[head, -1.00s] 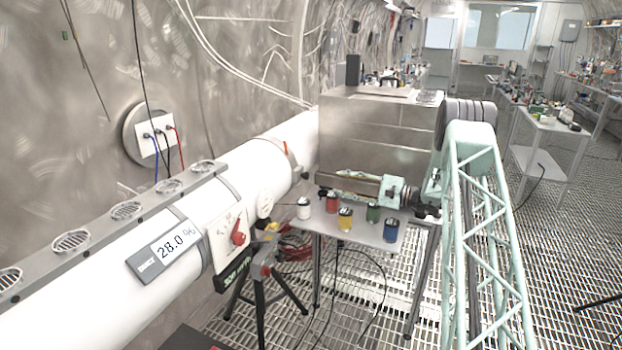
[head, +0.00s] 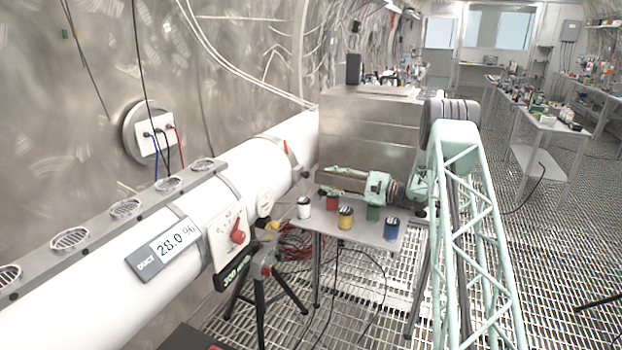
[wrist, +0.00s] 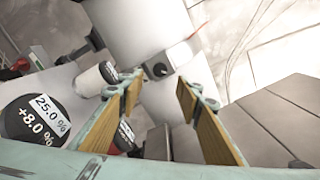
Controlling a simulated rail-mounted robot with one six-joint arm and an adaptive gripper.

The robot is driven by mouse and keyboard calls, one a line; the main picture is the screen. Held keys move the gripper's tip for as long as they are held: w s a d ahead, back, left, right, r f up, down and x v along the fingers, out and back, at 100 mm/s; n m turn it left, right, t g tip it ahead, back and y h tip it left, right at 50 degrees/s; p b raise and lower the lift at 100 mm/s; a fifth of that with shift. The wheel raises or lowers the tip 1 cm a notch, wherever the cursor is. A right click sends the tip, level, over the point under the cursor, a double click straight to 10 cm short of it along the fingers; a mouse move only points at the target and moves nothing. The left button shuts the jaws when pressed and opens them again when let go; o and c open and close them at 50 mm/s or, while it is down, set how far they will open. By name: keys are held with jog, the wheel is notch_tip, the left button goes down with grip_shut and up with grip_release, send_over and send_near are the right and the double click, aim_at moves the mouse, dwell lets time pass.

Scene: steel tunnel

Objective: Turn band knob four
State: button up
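No label reading band knob four can be made out, so I cannot tell which part it is. A red knob (head: 238,237) sits on a white panel on the duct. On the small table stand white (head: 304,208), red (head: 332,202), yellow (head: 345,218), green (head: 373,213) and blue (head: 391,229) cans with dark tops. My gripper (head: 322,180) is above the table's back edge, pointing left. In the wrist view my gripper (wrist: 158,97) is open and empty, fingers apart. A dark round readout (wrist: 38,120) shows 25.0 % and +8.0 %.
The white duct (head: 110,268) with a 28.0 % display (head: 168,250) runs along the left wall. A large metal box (head: 370,125) stands behind my arm. A black tripod stand (head: 262,285) is left of the small table (head: 362,236).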

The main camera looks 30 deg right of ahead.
aim_at(306, 175)
jog(key=b+x, duration=0.1)
jog(key=x, duration=0.7)
jog(key=shift+w, duration=0.2)
jog(key=shift+a, duration=0.15)
jog(key=shift+c, duration=0.3)
jog(key=c, duration=0.8)
